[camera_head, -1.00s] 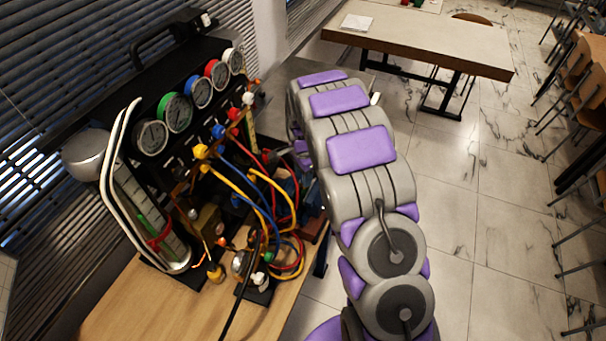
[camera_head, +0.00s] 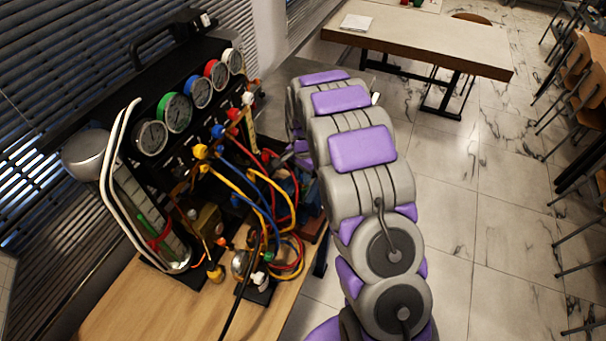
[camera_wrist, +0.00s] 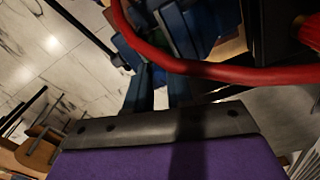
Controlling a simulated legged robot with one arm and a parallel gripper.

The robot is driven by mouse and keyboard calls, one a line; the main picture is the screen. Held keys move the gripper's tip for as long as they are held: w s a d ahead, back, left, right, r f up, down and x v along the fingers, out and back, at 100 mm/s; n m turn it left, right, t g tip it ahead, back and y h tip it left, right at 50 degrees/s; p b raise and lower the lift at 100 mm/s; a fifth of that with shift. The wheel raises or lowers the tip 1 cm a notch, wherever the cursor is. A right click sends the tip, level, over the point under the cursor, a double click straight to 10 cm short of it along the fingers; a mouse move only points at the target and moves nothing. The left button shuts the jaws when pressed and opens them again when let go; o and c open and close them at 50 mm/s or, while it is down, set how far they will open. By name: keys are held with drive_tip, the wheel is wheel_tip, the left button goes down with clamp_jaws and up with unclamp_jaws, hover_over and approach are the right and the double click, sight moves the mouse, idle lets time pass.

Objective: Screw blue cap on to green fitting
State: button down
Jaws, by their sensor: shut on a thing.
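In the head view my arm's grey and purple links hide most of the gripper, which is on the right side of the rig, close to the red hose.
A red hose (camera_wrist: 230,73) arcs across the wrist view close to the fingers. Blue, yellow and red hoses hang from the gauge panel (camera_head: 200,92). The wooden bench (camera_head: 130,305) is clear at front left.

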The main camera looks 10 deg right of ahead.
drive_tip(key=m, duration=0.3)
drive_tip(key=shift+w+m, duration=0.1)
drive_tip(key=shift+m, duration=1.1)
drive_tip(key=shift+m+p, duration=0.35)
drive_tip(key=shift+m, duration=0.95)
drive_tip(key=c, duration=0.6)
unclamp_jaws()
drive_tip(key=shift+r, duration=0.1)
wheel_tip(320, 180, up, 17)
drive_tip(key=s+d+r+n+b, duration=0.15)
drive_tip(key=s+n, duration=0.25)
drive_tip(key=s, duration=0.6)
drive_tip(key=s+r+n+b, duration=0.1)
drive_tip(key=s+n+b, duration=0.25)
drive_tip(key=s, duration=0.65)
drive_tip(key=s+f+n+b, duration=0.1)
drive_tip(key=s+f+n, duration=0.1)
drive_tip(key=s, duration=0.5)
drive_tip(key=s+a+f+n+g+b, duration=0.1)
drive_tip(key=s+f+n, duration=0.1)
drive_tip(key=s+n, duration=0.3)
drive_tip(key=s+f+n+b, duration=0.1)
drive_tip(key=s+n, duration=0.3)
drive_tip(key=s, duration=0.6)
drive_tip(key=shift+s+a+f+g, duration=0.25)
drive_tip(key=shift+a+f+g, duration=0.05)
drive_tip(key=shift+f+g, duration=0.15)
